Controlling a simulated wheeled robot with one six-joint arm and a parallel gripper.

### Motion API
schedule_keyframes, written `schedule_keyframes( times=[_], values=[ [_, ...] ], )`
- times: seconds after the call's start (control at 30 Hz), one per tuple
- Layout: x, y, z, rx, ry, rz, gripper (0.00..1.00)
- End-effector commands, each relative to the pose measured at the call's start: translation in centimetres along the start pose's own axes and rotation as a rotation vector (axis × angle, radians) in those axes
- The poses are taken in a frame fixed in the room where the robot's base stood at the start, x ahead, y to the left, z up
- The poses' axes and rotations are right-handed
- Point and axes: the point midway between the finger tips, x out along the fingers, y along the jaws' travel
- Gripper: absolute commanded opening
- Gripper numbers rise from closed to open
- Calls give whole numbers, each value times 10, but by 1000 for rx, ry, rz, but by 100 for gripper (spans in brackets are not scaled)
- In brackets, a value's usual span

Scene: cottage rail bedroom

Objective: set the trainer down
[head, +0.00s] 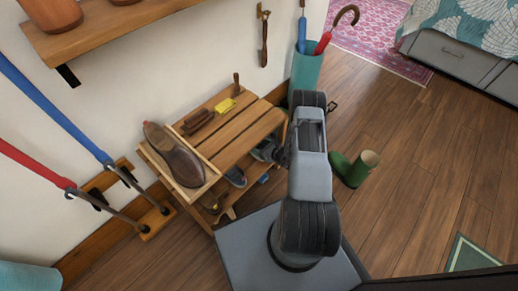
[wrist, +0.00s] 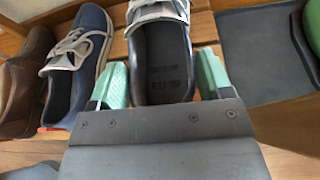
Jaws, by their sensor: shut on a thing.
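In the wrist view the trainer (wrist: 163,62), with a dark insole and pale laces, sits between the teal fingertips of my gripper (wrist: 160,85). The gripper is shut on its heel end. In the head view a grey trainer (head: 261,151) shows at the right end of the lower shelf (head: 228,213) of the wooden rack, partly hidden by the rack top and my arm. My fingertips are hidden there. I cannot tell whether the trainer's sole touches the shelf.
A blue trainer (wrist: 82,62) stands close left of the held one, with a brown shoe (wrist: 22,82) beyond. The rack top (head: 232,140) bears a large brown shoe (head: 174,153), brushes and a yellow block. Right floor is open.

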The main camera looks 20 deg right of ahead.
Motion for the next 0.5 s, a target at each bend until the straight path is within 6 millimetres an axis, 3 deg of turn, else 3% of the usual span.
schedule_keyframes(
  times=[0.33, 0.5],
  values=[
    [14, -1, -31, -2, -2, 1, 38],
    [14, -2, -32, -1, -2, -1, 38]
  ],
)
